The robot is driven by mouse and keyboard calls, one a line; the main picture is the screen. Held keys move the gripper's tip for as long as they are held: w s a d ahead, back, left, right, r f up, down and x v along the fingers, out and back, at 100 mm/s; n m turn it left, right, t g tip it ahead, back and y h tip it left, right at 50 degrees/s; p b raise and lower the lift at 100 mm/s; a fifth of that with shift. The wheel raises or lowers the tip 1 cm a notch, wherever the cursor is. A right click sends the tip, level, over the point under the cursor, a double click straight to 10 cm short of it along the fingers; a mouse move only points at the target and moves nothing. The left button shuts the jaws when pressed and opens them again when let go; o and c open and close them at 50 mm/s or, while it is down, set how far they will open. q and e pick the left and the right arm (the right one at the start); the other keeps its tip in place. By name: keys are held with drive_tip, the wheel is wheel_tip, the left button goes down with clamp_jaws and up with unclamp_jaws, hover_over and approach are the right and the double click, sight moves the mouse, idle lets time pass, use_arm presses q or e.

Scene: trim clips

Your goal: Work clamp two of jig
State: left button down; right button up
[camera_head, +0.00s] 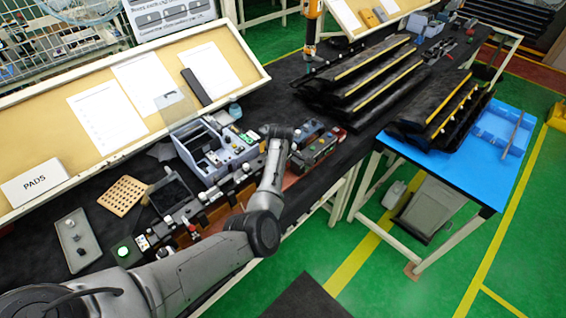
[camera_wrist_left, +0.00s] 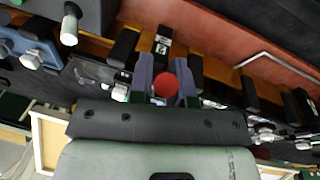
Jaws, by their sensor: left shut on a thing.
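In the left wrist view, the two purple-grey fingers of my left gripper (camera_wrist_left: 165,82) are shut on the red knob (camera_wrist_left: 166,87) of a clamp handle. The clamp's body is mostly hidden behind the fingers. The jig (camera_wrist_left: 210,68) runs across this view as an orange-brown bar with black blocks and metal clamp parts. In the head view, the jig lies along the front of the dark bench, with another red knob (camera_head: 193,228) near its left part. My right gripper is not in view.
A grey divided bin (camera_head: 208,155) stands behind the jig. A perforated tan board (camera_head: 122,196) and a grey tray (camera_head: 77,240) lie to the left. Long black trim parts (camera_head: 365,75) are stacked further right. A blue-topped table (camera_head: 455,165) stands in front of the bench.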

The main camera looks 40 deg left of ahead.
use_arm(q)
drive_tip(key=shift+a+r+h+p, duration=0.25)
drive_tip(key=shift+r+h+p, duration=0.1)
drive_tip(key=shift+h, duration=0.35)
drive_tip(key=c, duration=1.1)
unclamp_jaws()
drive_tip(key=shift+f, duration=0.1)
drive_tip(key=r, duration=0.4)
drive_tip(key=s+r, duration=0.1)
drive_tip(key=r, duration=0.8)
drive_tip(key=shift+s+a+r, duration=0.4)
